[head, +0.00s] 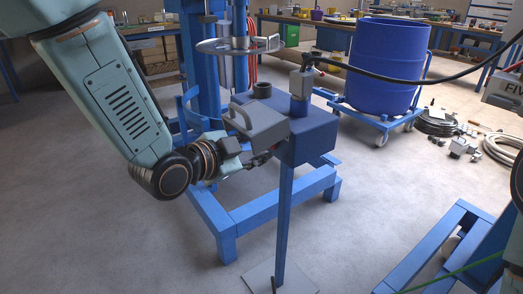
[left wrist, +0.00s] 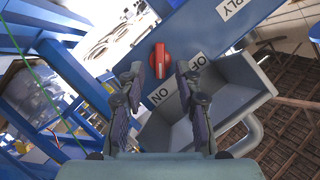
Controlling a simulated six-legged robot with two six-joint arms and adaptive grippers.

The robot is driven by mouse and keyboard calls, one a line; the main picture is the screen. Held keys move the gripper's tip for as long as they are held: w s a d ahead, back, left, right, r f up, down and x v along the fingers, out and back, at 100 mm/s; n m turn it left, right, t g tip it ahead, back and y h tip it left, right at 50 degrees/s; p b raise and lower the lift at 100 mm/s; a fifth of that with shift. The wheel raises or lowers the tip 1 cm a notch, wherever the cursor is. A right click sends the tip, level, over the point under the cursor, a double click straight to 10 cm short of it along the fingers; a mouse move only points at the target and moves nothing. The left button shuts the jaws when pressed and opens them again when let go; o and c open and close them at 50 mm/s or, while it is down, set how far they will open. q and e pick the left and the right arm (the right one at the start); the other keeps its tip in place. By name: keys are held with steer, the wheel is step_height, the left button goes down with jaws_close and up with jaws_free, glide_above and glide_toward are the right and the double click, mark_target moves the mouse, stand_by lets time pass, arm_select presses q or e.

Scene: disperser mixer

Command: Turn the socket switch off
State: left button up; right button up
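The red switch knob (left wrist: 160,60) sits on the face of a blue box, which shows in the head view (head: 310,140) on a post. The knob's long side is upright in the left wrist view, its lower end toward the "ON" label (left wrist: 160,96). The "OFF" label (left wrist: 196,64) is to its right. My left gripper (left wrist: 160,74) is open, its fingertips apart on either side of the knob's lower part; contact cannot be told. In the head view my left gripper (head: 262,158) is at the box's left side, and the knob is hidden. My right gripper is not in view.
A grey socket housing with a handle (head: 258,122) juts from the box close to my left gripper. A black cable (head: 400,78) runs from the plug on top to the right. A blue mixer frame (head: 215,215) stands behind the post. A blue drum (head: 385,65) is behind.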

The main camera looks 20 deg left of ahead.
arm_select(q)
steer(key=shift+x, duration=0.95)
steer(key=shift+c, duration=0.3)
jaws_close()
